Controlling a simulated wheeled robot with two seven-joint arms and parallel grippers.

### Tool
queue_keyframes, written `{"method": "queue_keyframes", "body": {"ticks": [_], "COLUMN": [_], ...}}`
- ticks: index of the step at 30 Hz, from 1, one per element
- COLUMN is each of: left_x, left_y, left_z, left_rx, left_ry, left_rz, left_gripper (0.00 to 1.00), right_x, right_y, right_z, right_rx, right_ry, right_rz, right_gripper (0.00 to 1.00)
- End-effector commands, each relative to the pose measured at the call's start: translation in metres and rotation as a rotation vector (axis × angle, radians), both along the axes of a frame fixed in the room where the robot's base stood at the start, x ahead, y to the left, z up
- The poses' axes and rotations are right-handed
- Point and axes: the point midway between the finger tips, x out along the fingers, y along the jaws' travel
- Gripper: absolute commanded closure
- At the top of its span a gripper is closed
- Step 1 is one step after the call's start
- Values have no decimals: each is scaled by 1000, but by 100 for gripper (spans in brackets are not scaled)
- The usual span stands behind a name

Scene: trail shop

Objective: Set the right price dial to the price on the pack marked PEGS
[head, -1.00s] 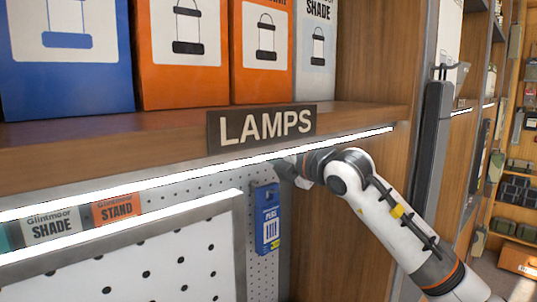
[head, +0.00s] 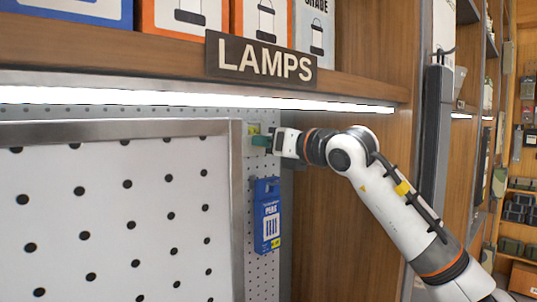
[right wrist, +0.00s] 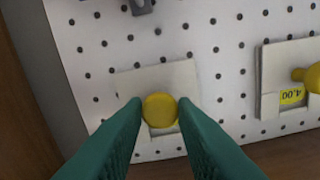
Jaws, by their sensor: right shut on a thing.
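The blue pack marked PEGS (head: 267,222) hangs on the pegboard in the head view. A small yellow tag is at its lower right, too small to read. Above it, the right price dial's plate (head: 252,129) is partly hidden by my right gripper (head: 265,142). In the right wrist view, the green fingers of this gripper (right wrist: 160,112) are shut on the dial's round yellow knob (right wrist: 160,109). Its yellow price window is mostly hidden behind the knob and fingers, so its price is unreadable. My left gripper is not in view.
A second dial (right wrist: 271,58), reading 4.00 upside down, is at the right of the right wrist view. A framed dotted panel (head: 236,190) covers the left of the head view. A wooden side wall (head: 340,230) stands right of the pegboard, under the LAMPS shelf (head: 370,87).

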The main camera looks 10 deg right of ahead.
Motion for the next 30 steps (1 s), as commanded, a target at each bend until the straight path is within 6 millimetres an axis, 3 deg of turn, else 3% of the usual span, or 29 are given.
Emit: {"method": "queue_keyframes", "body": {"ticks": [12, 30], "left_x": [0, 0], "left_y": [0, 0], "left_z": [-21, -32], "left_rx": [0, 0], "left_ry": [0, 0], "left_rz": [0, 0], "left_gripper": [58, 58], "right_x": [0, 1], "right_y": [0, 0], "right_z": [-3, -2], "right_rx": [-331, -805], "right_ry": [-216, -530], "right_rz": [0, 1], "right_gripper": [98, 98]}}
